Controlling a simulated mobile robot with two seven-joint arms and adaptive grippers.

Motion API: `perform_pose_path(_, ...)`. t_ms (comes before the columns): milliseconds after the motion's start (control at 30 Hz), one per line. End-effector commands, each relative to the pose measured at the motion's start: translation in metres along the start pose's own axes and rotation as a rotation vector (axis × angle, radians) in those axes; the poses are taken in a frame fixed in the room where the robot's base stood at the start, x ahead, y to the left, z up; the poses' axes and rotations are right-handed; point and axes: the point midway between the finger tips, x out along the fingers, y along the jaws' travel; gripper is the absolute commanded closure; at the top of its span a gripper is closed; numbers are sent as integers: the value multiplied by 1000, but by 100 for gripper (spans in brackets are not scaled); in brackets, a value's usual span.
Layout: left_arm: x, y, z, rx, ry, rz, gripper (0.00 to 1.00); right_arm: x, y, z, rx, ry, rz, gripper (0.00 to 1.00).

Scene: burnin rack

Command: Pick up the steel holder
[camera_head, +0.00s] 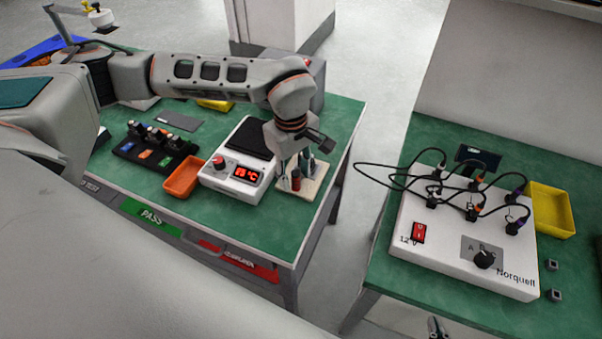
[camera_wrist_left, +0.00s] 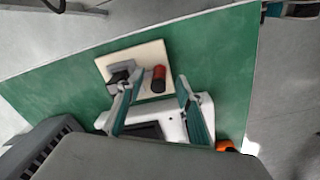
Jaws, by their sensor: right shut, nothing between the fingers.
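A pale board (camera_head: 317,186) lies at the right end of the left green table. In the left wrist view the board (camera_wrist_left: 150,54) carries a grey metal piece (camera_wrist_left: 120,70), which looks like the steel holder, and a red and dark cylinder (camera_wrist_left: 157,79) beside it. My left gripper (camera_head: 301,169) points down over the board, with the red cylinder (camera_head: 296,181) showing near its fingers. In the left wrist view its teal fingers (camera_wrist_left: 157,88) are apart; one overlaps the grey piece, and contact cannot be told. My right gripper (camera_head: 437,327) is shut and empty at the bottom edge.
A white heater box (camera_head: 228,180) with a red display stands close left of the board. An orange tray (camera_head: 184,178) and black rack (camera_head: 140,158) lie further left. A white wired box (camera_head: 405,235) and yellow tray (camera_head: 555,210) occupy the right table. A floor gap separates the tables.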

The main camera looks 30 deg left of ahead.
Motion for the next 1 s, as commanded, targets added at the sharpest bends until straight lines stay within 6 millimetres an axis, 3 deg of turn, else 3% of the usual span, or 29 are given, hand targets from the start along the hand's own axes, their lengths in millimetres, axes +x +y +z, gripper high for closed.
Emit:
perform_pose_path(133,12,0,0,0,0,0,64,0,0,0,0,0,0,100)
perform_pose_path(367,12,0,0,0,0,1,64,0,0,0,0,1,0,100)
perform_pose_path(500,12,0,0,0,0,1,100,0,0,0,0,1,1,100)
perform_pose_path(1000,4,2,0,0,1,4,100,0,1,-1,-1,2,1,100)
